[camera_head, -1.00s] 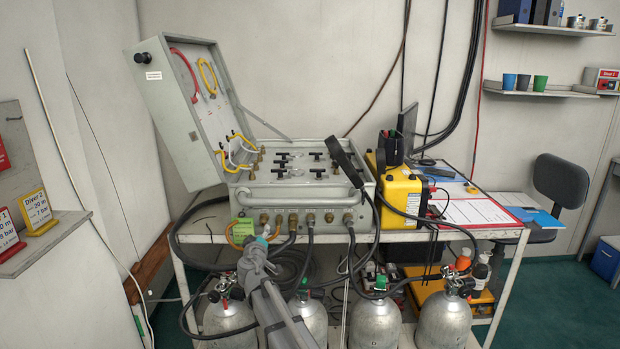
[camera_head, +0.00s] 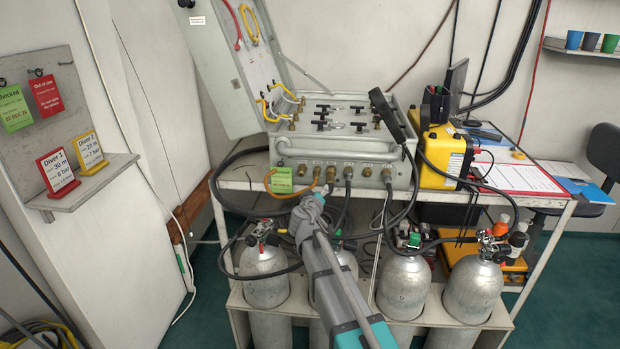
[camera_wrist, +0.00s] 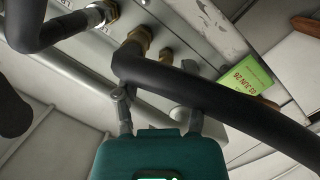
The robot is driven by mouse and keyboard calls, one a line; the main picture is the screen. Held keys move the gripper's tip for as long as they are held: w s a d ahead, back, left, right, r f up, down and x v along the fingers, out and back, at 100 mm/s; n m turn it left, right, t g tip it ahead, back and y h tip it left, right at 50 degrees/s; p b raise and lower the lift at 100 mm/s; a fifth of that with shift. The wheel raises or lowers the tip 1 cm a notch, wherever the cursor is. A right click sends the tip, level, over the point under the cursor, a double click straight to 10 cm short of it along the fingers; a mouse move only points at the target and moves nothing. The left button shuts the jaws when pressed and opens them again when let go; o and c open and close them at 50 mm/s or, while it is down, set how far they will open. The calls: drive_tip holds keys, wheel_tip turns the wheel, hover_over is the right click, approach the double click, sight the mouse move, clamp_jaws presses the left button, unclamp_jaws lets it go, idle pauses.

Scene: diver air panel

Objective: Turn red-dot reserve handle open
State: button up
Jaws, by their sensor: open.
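The grey air panel case (camera_head: 340,150) stands open on the bench, with several black T-shaped handles (camera_head: 325,107) on its top face. No red dot can be made out on any handle, so I cannot tell which is the reserve handle. My gripper (camera_head: 310,200) is in front of and below the panel's front face, near the hose fittings. In the wrist view my gripper (camera_wrist: 160,108) has its two fingers apart with nothing held. A black hose (camera_wrist: 200,90) crosses just beyond the fingertips; I cannot tell whether they touch. The handles are out of the wrist view.
Gas cylinders (camera_head: 404,285) with valves and hoses stand below the bench. A green tag (camera_head: 281,181) hangs by the fittings. A yellow box (camera_head: 445,152) stands right of the panel. The raised lid (camera_head: 222,75) is at the left. A tag board (camera_head: 45,100) is far left.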

drive_tip(key=s+d+f+m+g+h, duration=0.1)
drive_tip(key=s+d+f+m+g, duration=0.2)
drive_tip(key=s+d+f+g, duration=0.5)
drive_tip(key=s+d+f+m+g+h, duration=0.1)
drive_tip(key=s+d+f+m+h, duration=0.15)
drive_tip(key=s+d, duration=0.6)
drive_tip(key=s+d+f+g+y, duration=0.2)
drive_tip(key=s+f+g+y, duration=0.1)
drive_tip(key=s, duration=0.5)
drive_tip(key=s+d+f+g+y, duration=0.2)
drive_tip(key=s+f+g+y, duration=0.1)
drive_tip(key=s, duration=0.5)
drive_tip(key=shift+d+g+y, duration=0.3)
drive_tip(key=shift+g+y, duration=0.05)
drive_tip(key=shift+g, duration=0.25)
drive_tip(key=shift+s, duration=0.2)
